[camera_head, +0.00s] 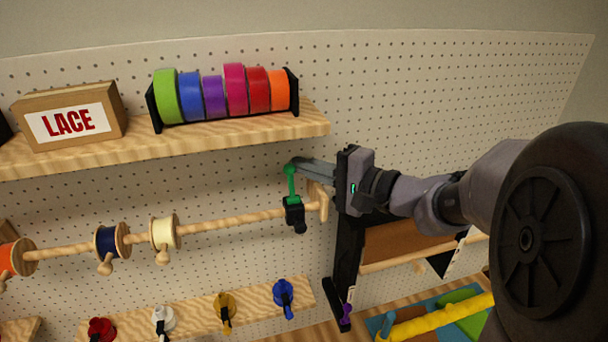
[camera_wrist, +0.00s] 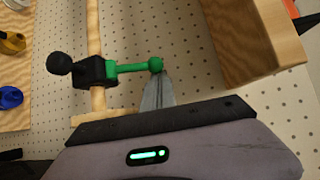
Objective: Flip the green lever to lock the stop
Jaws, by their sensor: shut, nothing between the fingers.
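The green lever (camera_head: 291,184) stands up from a black stop (camera_head: 294,213) on the wooden rod (camera_head: 252,219), near the rod's right end. A round green knob tops the lever. In the wrist view the lever (camera_wrist: 128,68) runs sideways from the black stop (camera_wrist: 92,71) to its knob. My gripper (camera_head: 302,164) is shut and empty, its tips right at the knob from the right. The wrist view shows the closed fingertips (camera_wrist: 159,80) beside the knob; I cannot tell whether they touch it.
Spools, including a navy one (camera_head: 110,242) and a cream one (camera_head: 164,233), sit on the rod to the left. A shelf (camera_head: 235,130) with ribbon rolls is above. Colored knobs, including a blue one (camera_head: 284,293), line the lower board. A pegboard (camera_head: 400,90) stands behind.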

